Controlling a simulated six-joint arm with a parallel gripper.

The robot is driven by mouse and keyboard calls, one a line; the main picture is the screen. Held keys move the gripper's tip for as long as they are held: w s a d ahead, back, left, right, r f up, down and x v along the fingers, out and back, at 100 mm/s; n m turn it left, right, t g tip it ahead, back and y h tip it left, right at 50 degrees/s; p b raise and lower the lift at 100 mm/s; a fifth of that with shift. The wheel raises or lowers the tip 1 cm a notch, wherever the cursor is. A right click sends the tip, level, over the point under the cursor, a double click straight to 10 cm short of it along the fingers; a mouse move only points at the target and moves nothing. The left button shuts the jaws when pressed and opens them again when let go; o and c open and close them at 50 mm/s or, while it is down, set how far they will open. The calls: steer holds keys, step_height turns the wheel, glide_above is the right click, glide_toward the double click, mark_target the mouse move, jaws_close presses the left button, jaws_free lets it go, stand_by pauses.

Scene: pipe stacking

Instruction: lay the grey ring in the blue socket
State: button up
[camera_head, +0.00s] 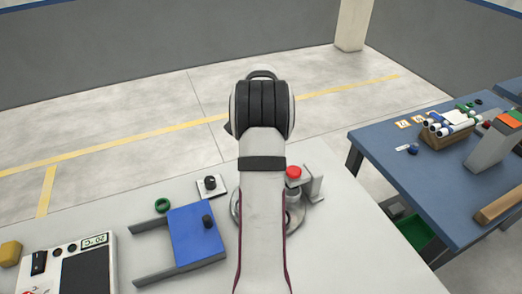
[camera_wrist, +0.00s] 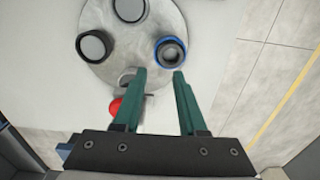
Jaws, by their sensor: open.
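In the wrist view, the blue socket (camera_wrist: 158,43) is a blue-rimmed round holder on a pale round plate (camera_wrist: 118,72). A dark grey ring (camera_wrist: 171,43) shows inside the blue rim; I cannot tell from this angle how deep or level it sits. My gripper (camera_wrist: 160,73) is open, its two green fingers apart with nothing between them. Its fingertips appear just below the socket in the picture. In the head view my arm hides the gripper, the blue socket and the ring.
Two other dark-rimmed round holders (camera_wrist: 92,46) (camera_wrist: 129,9) stand on the plate. A red button (camera_head: 293,172) on a grey bracket is beside it. A blue block (camera_head: 194,236), a green ring (camera_head: 162,205) and a meter (camera_head: 80,268) lie to the left. A blue table (camera_head: 425,178) stands at right.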

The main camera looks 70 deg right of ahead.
steer(key=w+a+r+n, duration=0.4)
steer(key=w+a+r, duration=0.2)
steer(key=a+r, duration=0.25)
steer(key=w+a+r+n, duration=0.15)
steer(key=a+n, duration=0.25)
steer(key=a, duration=0.7)
steer(key=w+a+r+n, duration=0.1)
steer(key=a+r+n, duration=0.15)
steer(key=a, duration=0.75)
steer(key=s+a+f+n+y, duration=0.1)
steer(key=s+a+f+n, duration=0.1)
steer(key=s+a+n, duration=0.3)
steer(key=s+a+f+n, duration=0.1)
steer(key=s+a+n, duration=0.5)
steer(key=a, duration=0.6)
steer(key=s, duration=0.2)
steer(key=shift+s+a+f+y, duration=0.3)
steer(key=shift+s+f+y, duration=0.1)
